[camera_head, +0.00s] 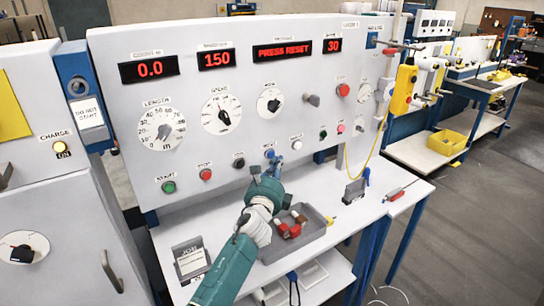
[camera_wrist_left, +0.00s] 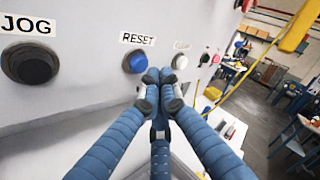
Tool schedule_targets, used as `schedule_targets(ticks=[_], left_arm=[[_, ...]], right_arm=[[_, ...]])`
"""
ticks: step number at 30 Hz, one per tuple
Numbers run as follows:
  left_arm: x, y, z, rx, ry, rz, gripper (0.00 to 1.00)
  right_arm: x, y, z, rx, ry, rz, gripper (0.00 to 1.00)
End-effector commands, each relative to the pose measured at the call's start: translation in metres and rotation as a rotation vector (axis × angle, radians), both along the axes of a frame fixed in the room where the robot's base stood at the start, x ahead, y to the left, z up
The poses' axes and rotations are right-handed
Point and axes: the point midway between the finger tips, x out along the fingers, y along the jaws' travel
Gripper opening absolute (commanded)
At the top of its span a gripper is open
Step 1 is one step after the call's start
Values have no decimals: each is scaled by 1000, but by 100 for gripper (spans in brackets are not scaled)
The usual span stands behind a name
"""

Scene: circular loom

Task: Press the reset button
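The blue reset button (camera_head: 269,153) is on the lower row of the white control panel. It also shows in the left wrist view (camera_wrist_left: 136,62), under a RESET label. My left gripper (camera_head: 274,164) is in front of the panel, close to the button. In the left wrist view its blue fingers are together at the tips, just below and right of the button, with nothing seen between them. The button's face is mostly clear there, and I cannot tell whether a fingertip touches its edge. The panel display (camera_head: 283,51) reads PRESS RESET. My right gripper is not in view.
Beside the button are a black jog button (camera_wrist_left: 31,64) on the left and a whitish button (camera_wrist_left: 180,62) on the right. Below stands a grey tray (camera_head: 313,232) with red-brown parts. A yellow pendant (camera_head: 403,89) hangs at the right on a cable.

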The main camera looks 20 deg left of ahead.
Motion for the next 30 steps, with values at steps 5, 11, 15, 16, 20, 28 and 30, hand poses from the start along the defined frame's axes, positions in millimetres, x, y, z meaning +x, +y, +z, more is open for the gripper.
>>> schedule_targets(ticks=[5,11,15,16,20,28,30], left_arm=[[0,0,0,0,0,0,0],[0,0,0,0,0,0,0],[0,0,0,0,0,0,0],[0,0,0,0,0,0,0],[2,3,0,1,0,0,0],[5,7,0,0,0,0,0],[5,7,0,0,0,0,0]], right_arm=[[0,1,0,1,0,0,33],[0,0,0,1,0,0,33],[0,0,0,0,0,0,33],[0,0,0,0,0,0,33],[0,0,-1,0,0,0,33],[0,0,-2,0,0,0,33],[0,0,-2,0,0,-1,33]])
